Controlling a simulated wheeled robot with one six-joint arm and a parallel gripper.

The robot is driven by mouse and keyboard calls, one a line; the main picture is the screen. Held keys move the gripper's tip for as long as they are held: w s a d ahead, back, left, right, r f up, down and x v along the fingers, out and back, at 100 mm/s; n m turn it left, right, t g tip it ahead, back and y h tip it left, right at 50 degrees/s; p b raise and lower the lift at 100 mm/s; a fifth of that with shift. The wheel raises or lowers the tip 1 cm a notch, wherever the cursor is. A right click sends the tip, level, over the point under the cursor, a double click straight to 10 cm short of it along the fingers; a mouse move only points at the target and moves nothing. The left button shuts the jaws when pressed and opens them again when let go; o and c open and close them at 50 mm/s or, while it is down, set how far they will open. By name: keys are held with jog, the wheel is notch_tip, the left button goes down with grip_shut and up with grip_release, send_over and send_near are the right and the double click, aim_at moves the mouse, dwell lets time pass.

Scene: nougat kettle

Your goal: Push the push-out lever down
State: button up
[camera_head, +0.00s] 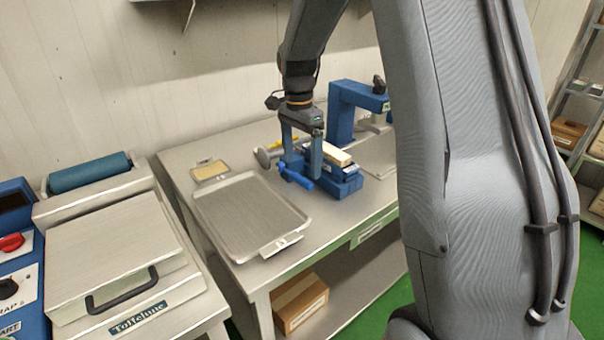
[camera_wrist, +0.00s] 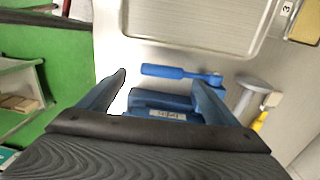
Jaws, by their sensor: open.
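The push-out lever (camera_head: 297,178) is a blue handle on the left side of a low blue device (camera_head: 347,186) on the steel table. In the wrist view the lever (camera_wrist: 165,72) lies nearly level across the picture, just beyond and between the fingertips, with its pivot end at the right. My gripper (camera_head: 301,160) points down over the lever end of the device. Its fingers (camera_wrist: 160,82) are spread with nothing between them. Contact with the lever cannot be told. Part of the device (camera_wrist: 165,103) shows between the fingers, its lower side hidden by the gripper body.
A cream block (camera_head: 336,154) lies on top of the device. A steel tray (camera_head: 240,250) lies to the left, with a small yellow-topped plate (camera_head: 210,171) behind it. A grey round-headed tool (camera_head: 264,157) lies beside the device. A taller blue press (camera_head: 342,115) stands behind.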

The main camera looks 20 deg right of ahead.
jog(key=shift+r, duration=1.35)
